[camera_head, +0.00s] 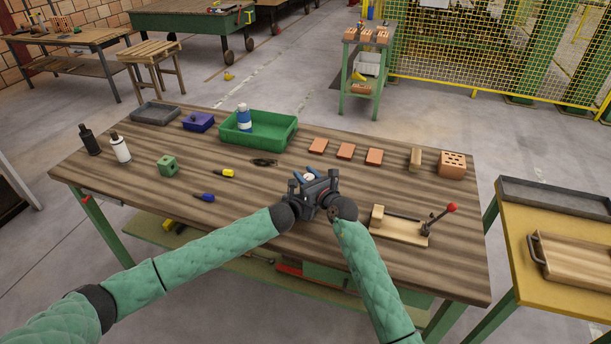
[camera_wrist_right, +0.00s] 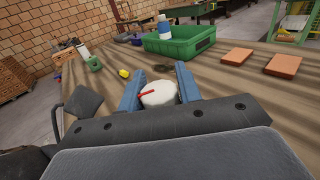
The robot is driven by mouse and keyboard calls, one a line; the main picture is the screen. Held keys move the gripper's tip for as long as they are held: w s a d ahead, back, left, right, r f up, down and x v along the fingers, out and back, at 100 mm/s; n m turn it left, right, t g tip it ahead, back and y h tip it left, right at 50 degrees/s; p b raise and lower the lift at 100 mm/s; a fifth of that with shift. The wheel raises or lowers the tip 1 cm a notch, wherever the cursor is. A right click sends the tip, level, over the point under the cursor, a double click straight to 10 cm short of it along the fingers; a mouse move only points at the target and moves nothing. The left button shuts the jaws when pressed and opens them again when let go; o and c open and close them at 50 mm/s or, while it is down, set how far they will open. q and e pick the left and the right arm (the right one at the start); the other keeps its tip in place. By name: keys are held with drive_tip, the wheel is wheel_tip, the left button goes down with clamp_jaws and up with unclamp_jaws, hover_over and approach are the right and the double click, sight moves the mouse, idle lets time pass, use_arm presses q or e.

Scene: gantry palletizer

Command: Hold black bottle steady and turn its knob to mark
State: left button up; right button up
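A white round knob (camera_wrist_right: 158,94) with a red pointer sits between the blue fingers of my right gripper (camera_wrist_right: 159,88) in the right wrist view. The fingers stand close on both sides; I cannot tell whether they press on it. In the head view, my right gripper (camera_head: 308,177) is over the middle of the table, with a bit of white between its fingers. My left gripper (camera_head: 296,196) is right beside it, its fingers hidden. Whatever is under the knob is hidden by the grippers. A black bottle (camera_head: 89,141) stands upright at the table's far left, away from both grippers.
A white bottle (camera_head: 121,149) stands beside the black one. A green crate (camera_head: 277,138) holds a blue-and-white bottle (camera_head: 244,118). A green block (camera_head: 168,166), screwdrivers, reddish tiles (camera_head: 345,151) and a wooden fixture with a red-tipped lever (camera_head: 405,229) surround the grippers.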

drive_tip(key=o, duration=0.3)
drive_tip(key=shift+s, duration=0.1)
drive_tip(key=v, duration=1.1)
drive_tip(key=shift+s+d, duration=0.25)
drive_tip(key=shift+s, duration=0.1)
